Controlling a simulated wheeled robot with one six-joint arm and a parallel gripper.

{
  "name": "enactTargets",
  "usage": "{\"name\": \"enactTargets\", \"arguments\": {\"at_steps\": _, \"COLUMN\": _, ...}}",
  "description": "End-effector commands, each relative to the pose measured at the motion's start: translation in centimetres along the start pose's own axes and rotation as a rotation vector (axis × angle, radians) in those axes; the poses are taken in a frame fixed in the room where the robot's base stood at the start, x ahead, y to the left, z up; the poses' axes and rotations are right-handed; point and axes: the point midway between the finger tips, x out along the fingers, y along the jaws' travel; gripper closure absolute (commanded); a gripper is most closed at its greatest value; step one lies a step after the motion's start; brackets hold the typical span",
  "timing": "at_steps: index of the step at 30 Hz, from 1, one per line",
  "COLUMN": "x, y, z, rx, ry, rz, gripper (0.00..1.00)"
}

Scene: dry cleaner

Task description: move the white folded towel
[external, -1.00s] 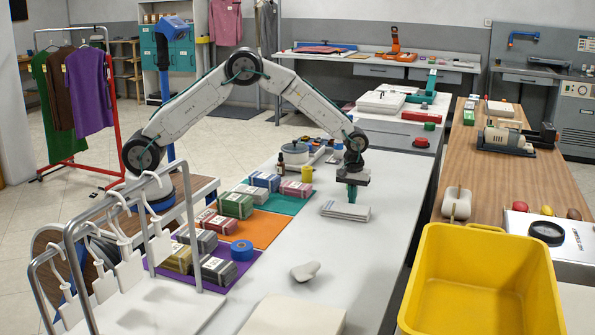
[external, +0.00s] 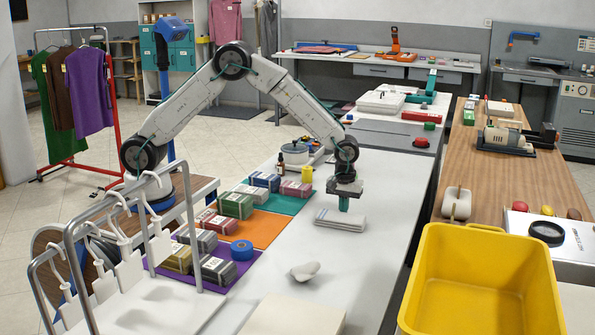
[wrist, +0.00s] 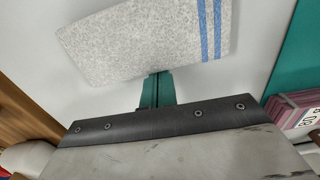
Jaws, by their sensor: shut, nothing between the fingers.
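The white folded towel (external: 341,220) lies flat on the white table, a little askew. In the wrist view the towel (wrist: 150,42) is speckled white with blue stripes near its right end. My gripper (external: 344,205) points down at the towel's far edge. Its green fingers (wrist: 158,90) are together, with nothing between them, and their tips reach the towel's edge in the wrist view. I cannot tell whether they touch it.
Wrapped bundles lie on teal, orange and purple mats (external: 262,228) to the left. A blue tape roll (external: 242,250) and a pale lump (external: 305,270) are nearer the front. A yellow bin (external: 480,285) stands at the right. The table around the towel is mostly clear.

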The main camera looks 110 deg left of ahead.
Motion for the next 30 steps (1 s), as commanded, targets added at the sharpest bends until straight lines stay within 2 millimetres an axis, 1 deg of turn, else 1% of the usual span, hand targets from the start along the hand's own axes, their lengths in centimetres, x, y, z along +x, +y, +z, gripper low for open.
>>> {"name": "enactTargets", "arguments": {"at_steps": 1, "x": 0.0, "y": 0.0, "z": 1.8, "rx": 0.006, "ry": 0.000, "rz": 0.000, "gripper": 1.00}}
{"name": "enactTargets", "arguments": {"at_steps": 6, "x": -0.1, "y": 0.0, "z": 6.9, "rx": 0.006, "ry": 0.000, "rz": 0.000, "gripper": 1.00}}
{"name": "enactTargets", "arguments": {"at_steps": 9, "x": 0.0, "y": 0.0, "z": 9.6, "rx": 0.005, "ry": 0.000, "rz": 0.000, "gripper": 1.00}}
{"name": "enactTargets", "arguments": {"at_steps": 12, "x": 0.0, "y": 0.0, "z": 11.6, "rx": 0.003, "ry": 0.000, "rz": 0.001, "gripper": 1.00}}
{"name": "enactTargets", "arguments": {"at_steps": 15, "x": 0.0, "y": 0.0, "z": 12.8, "rx": 0.002, "ry": 0.000, "rz": 0.000, "gripper": 1.00}}
{"name": "enactTargets", "arguments": {"at_steps": 18, "x": 0.0, "y": 0.0, "z": 13.2, "rx": 0.000, "ry": 0.000, "rz": 0.000, "gripper": 1.00}}
{"name": "enactTargets", "arguments": {"at_steps": 27, "x": 0.1, "y": 0.0, "z": 13.2, "rx": -0.001, "ry": 0.000, "rz": 0.000, "gripper": 1.00}}
{"name": "enactTargets", "arguments": {"at_steps": 30, "x": 0.1, "y": 0.0, "z": 12.9, "rx": -0.001, "ry": 0.000, "rz": 0.000, "gripper": 1.00}}
